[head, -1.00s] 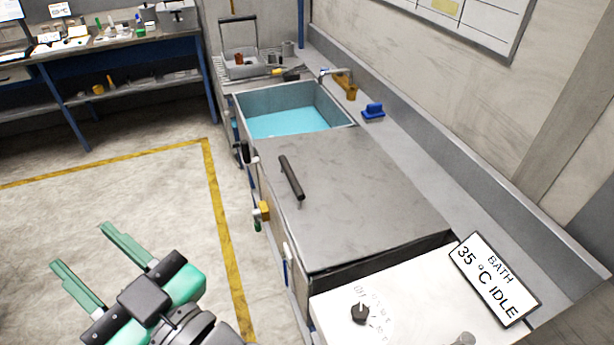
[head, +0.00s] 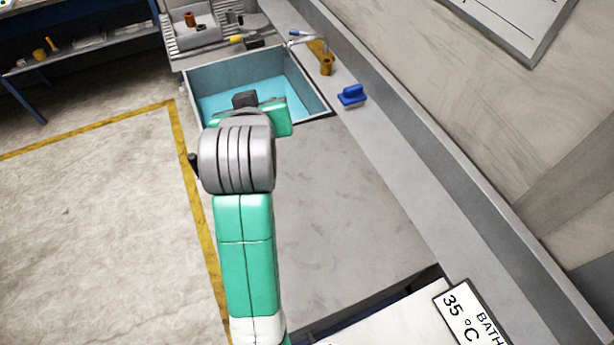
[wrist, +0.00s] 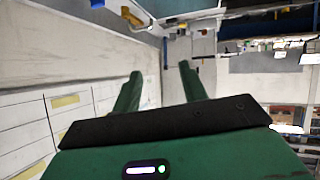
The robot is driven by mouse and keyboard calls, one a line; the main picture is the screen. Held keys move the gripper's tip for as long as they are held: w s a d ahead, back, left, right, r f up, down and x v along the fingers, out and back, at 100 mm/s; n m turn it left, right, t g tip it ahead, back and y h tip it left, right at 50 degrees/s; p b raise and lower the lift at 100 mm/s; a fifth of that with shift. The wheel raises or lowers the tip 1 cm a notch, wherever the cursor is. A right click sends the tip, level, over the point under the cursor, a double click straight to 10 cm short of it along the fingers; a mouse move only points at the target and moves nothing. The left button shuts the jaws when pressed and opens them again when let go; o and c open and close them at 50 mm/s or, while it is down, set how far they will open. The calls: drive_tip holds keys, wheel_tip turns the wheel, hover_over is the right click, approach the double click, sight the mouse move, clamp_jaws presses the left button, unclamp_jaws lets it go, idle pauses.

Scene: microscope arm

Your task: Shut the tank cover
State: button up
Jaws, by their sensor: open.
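The tank cover (head: 335,200) is a flat grey steel lid lying over the near part of the tank. The tank (head: 315,95) is uncovered at its far end, where blue water shows. The cover's black bar handle is hidden behind my arm in the head view. My gripper (head: 250,110) is above the near edge of the opening; its fingers are mostly hidden there by my wrist. In the wrist view, its two green fingers (wrist: 160,85) stand apart with nothing between them. I cannot tell whether it touches the cover.
A blue sponge-like block (head: 351,96) and a brass-coloured tap (head: 326,62) stand on the ledge right of the tank. A steel tray (head: 195,30) is beyond it. A bath sign (head: 468,315) stands at the near right. Open floor lies left.

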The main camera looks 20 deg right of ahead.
drive_tip(key=s+a+f+g+p, duration=0.1)
drive_tip(key=s+a+f+g, duration=0.1)
drive_tip(key=f+g, duration=0.2)
drive_tip(key=s+a+f+n+g+y+p, duration=0.1)
drive_tip(key=s+a+f+g, duration=0.1)
drive_tip(key=f, duration=0.5)
drive_tip(key=s+a+f+n+g+y+p, duration=0.1)
drive_tip(key=s+a+f+g, duration=0.1)
drive_tip(key=a+f+g, duration=0.2)
wheel_tip(320, 180, down, 3)
drive_tip(key=shift+r+g, duration=0.2)
drive_tip(key=shift+g, duration=0.7)
drive_tip(key=f, duration=0.5)
drive_tip(key=d+f, duration=0.1)
drive_tip(key=f, duration=0.2)
drive_tip(key=shift+c, duration=0.4)
